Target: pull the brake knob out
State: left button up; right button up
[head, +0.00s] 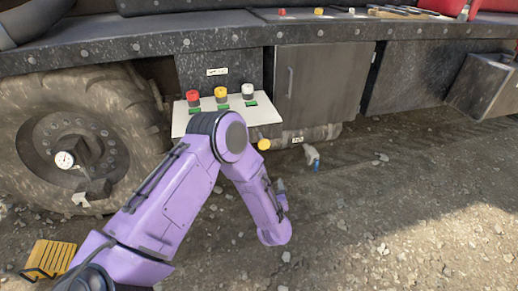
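A red knob (193,97), a yellow knob (221,94) and a white knob (248,91) stand in a row on a pale panel (266,113) under the vehicle's side beam, with small green labels by them. Another yellow round knob (264,144) sits lower, just right of my arm's elbow. No readable marking tells me which is the brake knob. My purple left arm comes in from the lower left, bends in front of the panel and covers part of its lower edge. Its forearm points down over the gravel.
A large muddy wheel (75,140) with a round gauge (65,160) is at left. A grey cabinet door (318,83) is right of the panel. A small grey fitting with a blue part (312,156) hangs below. A yellow slatted block (50,257) lies lower left. Gravel at right is clear.

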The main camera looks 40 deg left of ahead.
aim_at(264, 146)
pick_arm(q)
jog(key=w+a+r+n+y, duration=0.1)
jog(key=w+r, duration=0.1)
jog(key=w+a+r+n+y, duration=0.1)
jog(key=w+a+r+y, duration=0.1)
jog(key=r, duration=0.1)
jog(key=w+a+r+n+y+b, duration=0.1)
jog(key=w+a+r+n, duration=0.1)
jog(key=shift+w+r+g+y, duration=0.3)
jog(key=shift+r+g+y, duration=0.05)
jog(key=shift+g+y, duration=0.05)
jog(key=x, duration=0.9)
jog(key=shift+w+a, duration=0.15)
jog(key=shift+w, duration=0.05)
grip_shut()
jog(key=p+v, duration=0.2)
jog(key=shift+s+d+r, duration=0.15)
jog(key=shift+d+r, duration=0.1)
jog(key=shift+d, duration=0.1)
jog(key=shift+s+d+f, duration=0.15)
jog(key=shift+s+d, duration=0.05)
jog(key=shift+d, duration=0.05)
jog(key=shift+a+f, duration=0.1)
jog(key=shift+f, duration=0.15)
grip_release()
jog(key=shift+s+r, duration=0.1)
jog(key=shift+r, duration=0.05)
pick_arm(e)
jog(key=shift+f, duration=0.3)
